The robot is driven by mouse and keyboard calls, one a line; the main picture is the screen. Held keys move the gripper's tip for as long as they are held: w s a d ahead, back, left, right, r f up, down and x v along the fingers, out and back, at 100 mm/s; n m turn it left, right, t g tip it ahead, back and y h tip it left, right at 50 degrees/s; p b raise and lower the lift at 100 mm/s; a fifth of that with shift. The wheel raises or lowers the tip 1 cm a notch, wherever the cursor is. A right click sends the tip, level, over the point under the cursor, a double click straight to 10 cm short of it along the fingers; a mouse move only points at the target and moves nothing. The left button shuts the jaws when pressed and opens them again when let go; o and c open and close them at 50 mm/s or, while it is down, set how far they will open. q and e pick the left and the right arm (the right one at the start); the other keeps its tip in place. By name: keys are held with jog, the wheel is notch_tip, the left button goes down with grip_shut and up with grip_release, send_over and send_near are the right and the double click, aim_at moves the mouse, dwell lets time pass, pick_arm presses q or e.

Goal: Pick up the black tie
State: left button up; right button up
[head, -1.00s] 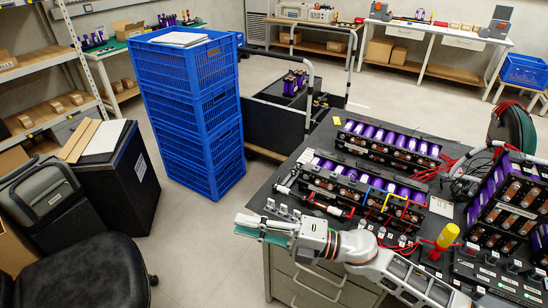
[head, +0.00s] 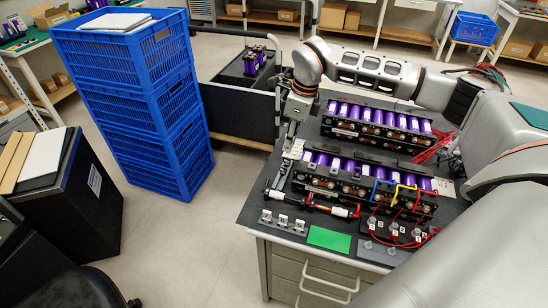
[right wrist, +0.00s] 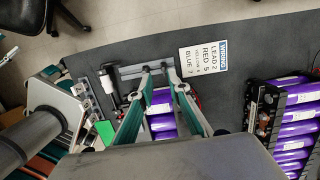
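Blue (head: 379,185), yellow (head: 403,187) and red (head: 424,207) bridge-shaped ties sit at the right part of the front battery pack (head: 318,182) in the head view. I cannot make out the black tie surely against the dark pack and mat. My right gripper (head: 292,150) points down at the left end of the front pack. In the right wrist view its two teal-lined fingers (right wrist: 159,70) stand apart, with purple cells visible between them and nothing seen held. My left gripper is not in view.
A second battery pack (head: 380,122) lies behind. A black-and-white handled tool (head: 276,185), a red lead (head: 330,208), a green card (head: 329,239) and terminal blocks (head: 283,222) lie in front. A wiring label (right wrist: 203,62) shows in the wrist view. Blue crates (head: 135,110) stand left.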

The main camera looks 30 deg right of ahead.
aim_at(288, 159)
jog(key=f, duration=0.5)
jog(key=f+b, duration=0.1)
jog(key=f, duration=0.1)
jog(key=shift+w+f, duration=0.25)
jog(key=shift+w, duration=0.15)
jog(key=shift+r, duration=0.1)
grip_shut()
